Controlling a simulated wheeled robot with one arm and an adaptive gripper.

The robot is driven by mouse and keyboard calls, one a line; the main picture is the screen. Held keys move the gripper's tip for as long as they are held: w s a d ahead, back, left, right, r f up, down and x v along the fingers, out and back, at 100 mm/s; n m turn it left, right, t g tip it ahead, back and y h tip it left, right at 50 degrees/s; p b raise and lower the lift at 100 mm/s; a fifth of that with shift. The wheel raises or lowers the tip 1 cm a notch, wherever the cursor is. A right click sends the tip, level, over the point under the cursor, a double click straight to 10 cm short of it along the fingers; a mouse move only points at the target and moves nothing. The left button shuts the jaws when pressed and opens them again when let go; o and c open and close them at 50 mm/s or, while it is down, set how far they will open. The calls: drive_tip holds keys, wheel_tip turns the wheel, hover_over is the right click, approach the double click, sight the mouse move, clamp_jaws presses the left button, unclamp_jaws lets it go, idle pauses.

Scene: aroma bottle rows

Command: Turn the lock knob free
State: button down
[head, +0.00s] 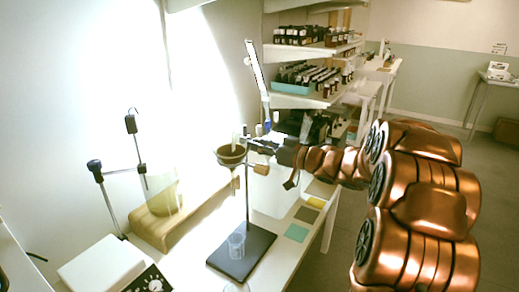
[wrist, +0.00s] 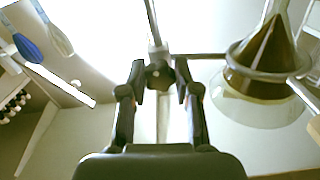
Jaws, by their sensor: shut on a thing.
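The lock knob (wrist: 159,74) is a small dark lobed knob on the stand's rod, seen between my fingertips in the wrist view. My gripper (wrist: 160,82) is shut on the knob, one finger at each side of it. In the head view my gripper (head: 267,147) reaches in from the right at the upper part of the stand rod (head: 247,203); the knob is too small to make out there. A ring holds a brown funnel (head: 231,155) left of the rod; the funnel also shows at the right of the wrist view (wrist: 266,52).
A white device (head: 101,264) with a knobbed panel stands at the lower left. Coloured squares (head: 297,233) lie to the right. Bottle shelves (head: 310,101) stand behind my arm.

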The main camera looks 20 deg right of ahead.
drive_tip(key=shift+n+b, duration=16.9)
drive_tip(key=shift+b, duration=0.55)
drive_tip(key=shift+r+n, duration=0.15)
drive_tip(key=shift+n, duration=0.15)
drive_tip(key=c, duration=0.8)
unclamp_jaws()
